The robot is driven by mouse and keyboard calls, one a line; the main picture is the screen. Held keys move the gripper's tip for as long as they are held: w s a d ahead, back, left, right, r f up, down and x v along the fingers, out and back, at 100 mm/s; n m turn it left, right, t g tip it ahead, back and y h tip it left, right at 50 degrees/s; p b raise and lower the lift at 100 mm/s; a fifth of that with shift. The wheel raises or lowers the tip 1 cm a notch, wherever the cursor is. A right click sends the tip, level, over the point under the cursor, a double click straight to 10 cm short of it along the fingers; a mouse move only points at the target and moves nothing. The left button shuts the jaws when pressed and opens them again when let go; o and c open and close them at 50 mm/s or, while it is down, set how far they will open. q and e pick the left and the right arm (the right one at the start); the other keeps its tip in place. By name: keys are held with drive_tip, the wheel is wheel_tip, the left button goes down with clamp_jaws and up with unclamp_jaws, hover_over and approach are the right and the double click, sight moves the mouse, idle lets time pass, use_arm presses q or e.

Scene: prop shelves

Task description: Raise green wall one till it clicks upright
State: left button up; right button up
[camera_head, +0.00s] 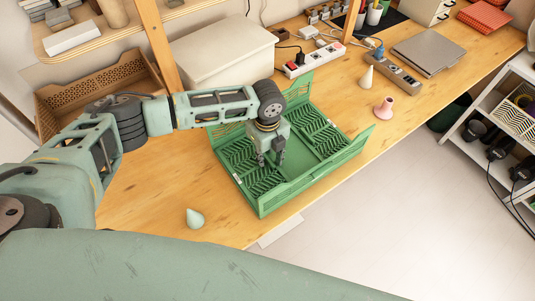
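A green folding crate (262,207) stands on the wooden table, with slotted wall panels. Some panels lie folded inside, such as the left panel (238,156). A panel at the back (299,88) stands up, partly hidden behind my arm, and the front-right side (335,160) is also raised. I cannot tell which wall is wall one. My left gripper (269,159) points down over the left-middle part of the crate. Its two dark fingers are apart, with nothing visible between them. I cannot tell whether they touch a panel. My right gripper is not in view.
A pale cone (195,218) stands near the front edge. Another cone (366,78) and a pink piece (384,107) stand right of the crate. A beige bin (220,50), power strip (302,66) and laptop (428,53) lie behind. Bare table lies left of the crate.

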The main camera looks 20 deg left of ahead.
use_arm(q)
clamp_jaws()
drive_tip(key=shift+w, duration=0.1)
idle(0.4)
